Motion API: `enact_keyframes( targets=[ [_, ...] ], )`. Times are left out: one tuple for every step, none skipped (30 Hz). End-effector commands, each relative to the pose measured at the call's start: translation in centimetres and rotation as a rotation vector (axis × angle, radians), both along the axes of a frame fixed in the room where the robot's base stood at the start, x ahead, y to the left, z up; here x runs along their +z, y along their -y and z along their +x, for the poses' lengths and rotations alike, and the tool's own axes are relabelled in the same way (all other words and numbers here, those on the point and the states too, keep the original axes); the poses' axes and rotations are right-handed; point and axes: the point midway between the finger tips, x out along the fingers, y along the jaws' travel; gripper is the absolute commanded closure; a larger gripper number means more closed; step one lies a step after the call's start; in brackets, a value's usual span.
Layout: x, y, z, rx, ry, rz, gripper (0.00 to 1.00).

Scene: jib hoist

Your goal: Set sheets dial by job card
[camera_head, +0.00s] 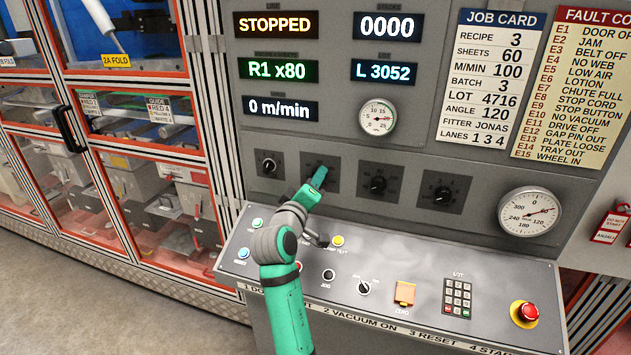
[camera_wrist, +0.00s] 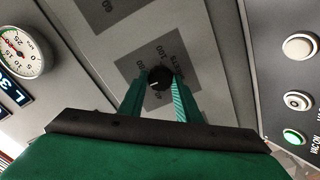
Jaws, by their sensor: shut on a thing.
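The job card (camera_head: 489,76) at the upper right of the head view reads SHEETS 60. The sheets dial is a round black knob (camera_wrist: 160,77) on a dark square plate. In the wrist view its plate shows SHEETS lettering and marks such as 60 and 100. A pale pointer line shows on the knob, but I cannot tell exactly which mark it meets. My gripper (camera_head: 318,179) is shut on the knob, one green finger on each side. In the head view my gripper hides the knob. A green display (camera_head: 277,70) reads R1 x80.
One dial (camera_head: 269,163) sits left of the sheets dial; two more (camera_head: 378,184) (camera_head: 443,193) sit right. Below, the sloping console carries buttons, an orange cover (camera_head: 405,293), a keypad (camera_head: 458,297) and a red emergency button (camera_head: 525,313). Another display (camera_head: 276,24) reads STOPPED.

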Motion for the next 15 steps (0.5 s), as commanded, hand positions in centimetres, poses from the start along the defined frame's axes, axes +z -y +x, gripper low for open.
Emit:
enact_keyframes(
  targets=[
    [-0.03,-0.09,-0.05,0.001,-0.006,-0.017,0.92],
    [-0.03,-0.08,-0.05,0.001,-0.010,-0.027,0.92],
    [-0.03,-0.08,-0.05,0.001,-0.013,-0.039,0.92],
    [-0.03,-0.03,-0.05,0.001,-0.016,-0.047,0.92],
    [-0.04,-0.01,-0.05,0.000,-0.019,-0.055,0.92],
    [-0.04,-0.01,-0.05,0.000,-0.022,-0.062,0.92],
    [-0.04,-0.01,-0.05,0.000,-0.023,-0.067,0.92],
    [-0.04,-0.01,-0.05,0.000,-0.024,-0.071,0.92],
    [-0.05,-0.01,-0.05,0.000,-0.026,-0.076,0.92],
    [-0.05,-0.01,-0.05,0.000,-0.027,-0.079,0.92],
    [-0.05,-0.01,-0.05,0.000,-0.028,-0.080,0.92],
    [-0.06,-0.01,-0.05,0.000,-0.028,-0.082,0.92],
    [-0.05,-0.01,-0.05,0.000,-0.028,-0.082,0.92],
    [-0.06,-0.01,-0.05,0.000,-0.028,-0.083,0.92],
    [-0.06,-0.01,-0.05,0.000,-0.028,-0.083,0.92]
  ],
)
